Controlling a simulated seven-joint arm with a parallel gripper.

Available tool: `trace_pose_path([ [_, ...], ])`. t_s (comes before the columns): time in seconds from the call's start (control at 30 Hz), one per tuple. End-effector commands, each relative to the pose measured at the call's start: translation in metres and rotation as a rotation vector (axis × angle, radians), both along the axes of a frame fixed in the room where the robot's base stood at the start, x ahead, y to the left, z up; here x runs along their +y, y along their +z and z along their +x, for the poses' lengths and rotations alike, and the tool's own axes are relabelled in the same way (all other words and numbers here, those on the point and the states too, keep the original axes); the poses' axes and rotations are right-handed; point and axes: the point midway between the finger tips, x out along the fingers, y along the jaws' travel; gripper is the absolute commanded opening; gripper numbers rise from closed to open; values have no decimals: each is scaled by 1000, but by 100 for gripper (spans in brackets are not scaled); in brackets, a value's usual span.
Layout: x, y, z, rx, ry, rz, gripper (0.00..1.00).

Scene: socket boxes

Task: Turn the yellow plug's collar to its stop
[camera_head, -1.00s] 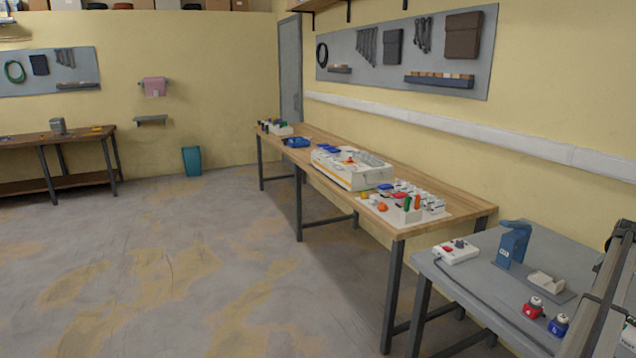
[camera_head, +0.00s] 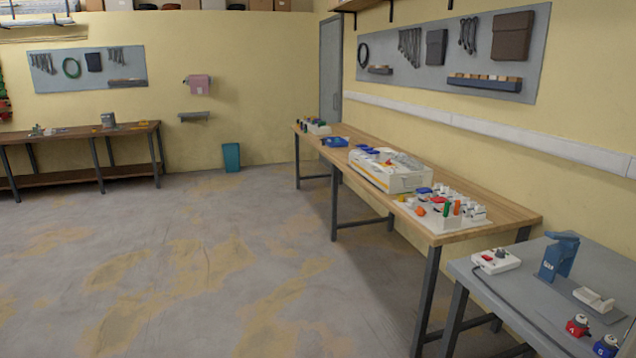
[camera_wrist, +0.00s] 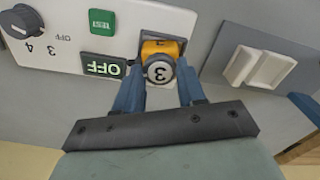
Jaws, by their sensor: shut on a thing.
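The yellow plug (camera_wrist: 162,48) sits at the white socket box (camera_wrist: 60,50) in the wrist view. Its round pale end cap bears a 3, seen upside down. My gripper (camera_wrist: 160,78) is shut on the yellow plug, with one blue finger on each side of it. The fingers partly hide the plug's sides, and no stop mark can be made out. A dark display (camera_wrist: 103,66) beside the plug reads OFF. My gripper does not show in the head view.
The box also carries a dark knob (camera_wrist: 22,20) and a green TEST button (camera_wrist: 102,21). A white cradle (camera_wrist: 258,68) stands on a grey plate to the right. In the head view, a red plug (camera_head: 578,326) and a blue plug (camera_head: 606,345) stand on the grey table.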

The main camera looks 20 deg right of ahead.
Motion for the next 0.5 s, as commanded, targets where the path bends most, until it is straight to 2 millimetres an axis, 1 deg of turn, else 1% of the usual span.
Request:
trace_pose_path([
  [0.2, 0, 0, 0, 0, 128, 0, 22],
  [0.5, 0, 0, 0, 0, 143, 0, 22],
])
